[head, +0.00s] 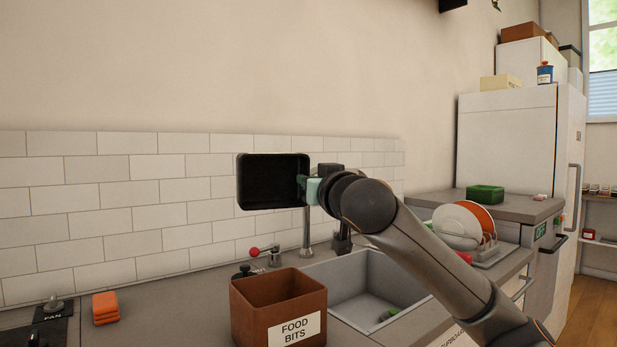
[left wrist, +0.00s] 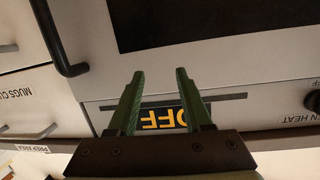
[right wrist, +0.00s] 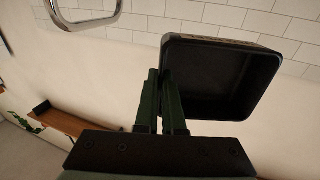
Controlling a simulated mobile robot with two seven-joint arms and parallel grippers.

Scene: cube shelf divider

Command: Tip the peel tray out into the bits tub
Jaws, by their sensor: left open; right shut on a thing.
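The black peel tray (head: 272,182) is up in the air, turned on its side with its dark inside facing the head camera; no peel can be made out in it. My right gripper (head: 311,190) is shut on the tray's right-hand wall. The tray also shows in the right wrist view (right wrist: 222,78), at the fingertips (right wrist: 170,82). The brown bits tub (head: 262,297), labelled FOOD BITS, stands on the counter below the tray; its floor is hidden. My left gripper (left wrist: 160,80) is open and empty in front of an oven front, out of the head view.
A grey sink (head: 345,278) with a green item inside lies right of the tub, its tap behind. A dish rack with plates (head: 458,225) stands farther right. Orange sponges (head: 106,308) and a red-knobbed lever (head: 254,252) are left of and behind the tub.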

